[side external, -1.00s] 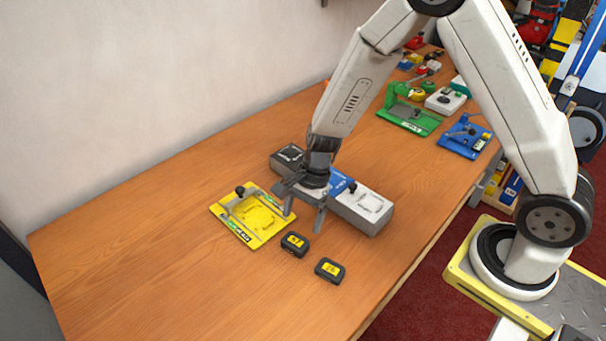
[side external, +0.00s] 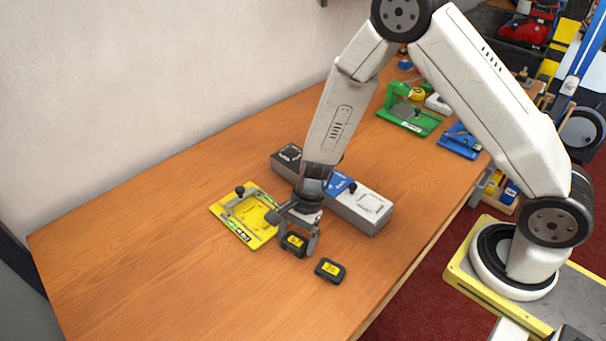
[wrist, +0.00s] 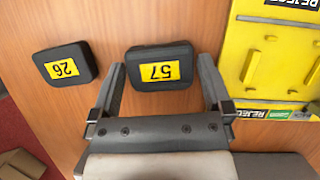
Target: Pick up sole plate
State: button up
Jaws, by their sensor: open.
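In the wrist view, my gripper's (wrist: 160,70) two fingers stand on either side of this block (wrist: 158,52), with the block between the fingertips and apparently untouched. I cannot tell how far down beside it the fingertips reach. Neither block bears a name in view, so I cannot tell which thing is the sole plate.
A yellow plate (side external: 240,233) with a metal bar and "REJECT" lettering lies left of my gripper; it also shows in the wrist view (wrist: 243,60). A long grey and blue box (side external: 368,212) stands just behind. Green (side external: 408,120) and blue (side external: 461,142) fixtures stand farther back. The front left table is clear.

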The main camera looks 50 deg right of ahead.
aim_at(296, 240)
dwell(0.4)
jog(key=c, duration=1)
jog(key=shift+r, duration=0.1)
notch_tip(296, 240, up, 10)
dwell(0.3)
dwell(0.6)
jog(key=w+f+m, duration=0.1)
jog(key=w, duration=1.1)
jog(key=shift+a+m+t, duration=0.3)
jog(key=shift+a+m, duration=0.05)
jog(key=shift+m, duration=0.05)
